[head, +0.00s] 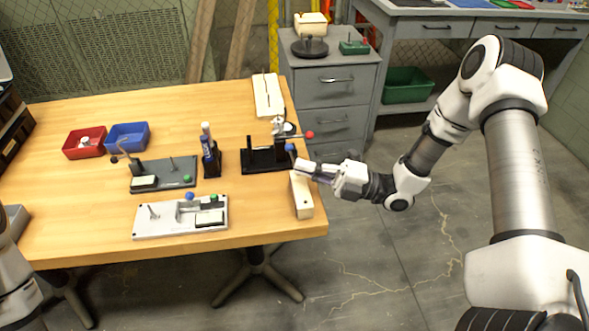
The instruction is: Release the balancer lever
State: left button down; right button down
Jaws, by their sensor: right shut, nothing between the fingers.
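A black fixture (258,160) stands near the right edge of the wooden table, with a metal upper part. A lever with a red ball (309,134) sticks out to its right, and a blue ball (290,147) shows lower at its right side. Which of these is the balancer lever I cannot tell for sure. My right gripper (302,165) is shut and empty, just below the blue ball and above a white block (302,197). Whether it touches the ball or block is unclear. My left arm shows only at the lower left corner; its gripper is out of view.
A grey-white plate (160,229) with a blue knob and a dark plate (150,186) with a curved lever lie on the table. A bottle in a black holder (213,165), red bin (84,153), blue bin (127,124) and white block (267,86) stand around.

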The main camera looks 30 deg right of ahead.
jog(key=v, duration=0.7)
jog(key=shift+w+d+p, duration=0.2)
jog(key=shift+w+p, duration=0.15)
jog(key=shift+p, duration=0.05)
jog(key=shift+r, duration=0.15)
